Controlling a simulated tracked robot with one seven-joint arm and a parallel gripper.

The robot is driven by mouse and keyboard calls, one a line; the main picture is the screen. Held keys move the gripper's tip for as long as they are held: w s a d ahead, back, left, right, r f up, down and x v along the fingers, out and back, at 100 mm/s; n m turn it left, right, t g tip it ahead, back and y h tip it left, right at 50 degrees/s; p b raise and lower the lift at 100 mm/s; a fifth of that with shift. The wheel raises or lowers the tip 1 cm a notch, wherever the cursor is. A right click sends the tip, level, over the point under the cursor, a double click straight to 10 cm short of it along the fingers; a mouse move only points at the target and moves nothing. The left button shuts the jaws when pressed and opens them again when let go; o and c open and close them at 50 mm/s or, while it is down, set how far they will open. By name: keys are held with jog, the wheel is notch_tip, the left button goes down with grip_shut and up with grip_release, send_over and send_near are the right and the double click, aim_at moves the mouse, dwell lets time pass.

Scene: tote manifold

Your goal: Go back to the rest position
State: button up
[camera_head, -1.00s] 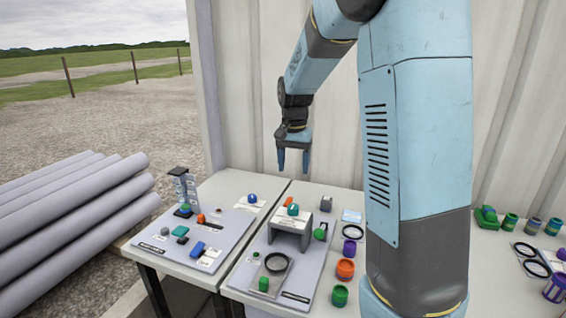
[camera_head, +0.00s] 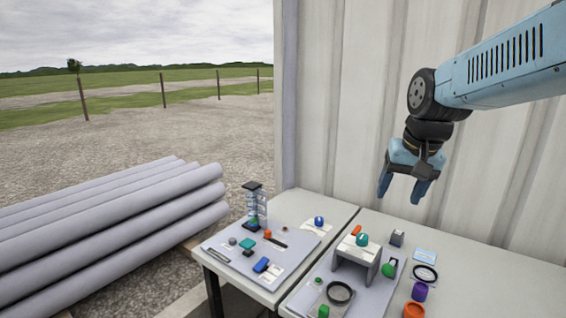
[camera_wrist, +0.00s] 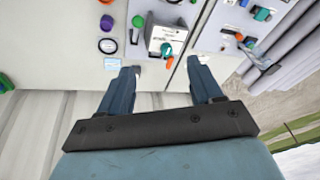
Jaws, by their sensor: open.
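My gripper (camera_head: 404,188) hangs in the air above the back of the right-hand table, in front of the corrugated wall. Its two blue fingers are apart with nothing between them. In the wrist view my gripper (camera_wrist: 163,92) is also open and empty, with the table tops below it. My arm reaches in from the right edge of the head view.
A grey bridge-shaped stand (camera_head: 357,253) carries a teal piece on the right board. A purple cup (camera_head: 419,292) and an orange cup (camera_head: 413,310) stand beside it. The left board (camera_head: 225,252) holds small parts and a tower (camera_head: 254,205). Grey pipes (camera_head: 110,215) lie outside.

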jog(key=s+n+t, duration=0.2)
jog(key=s, duration=0.9)
jog(key=shift+a+h, duration=0.3)
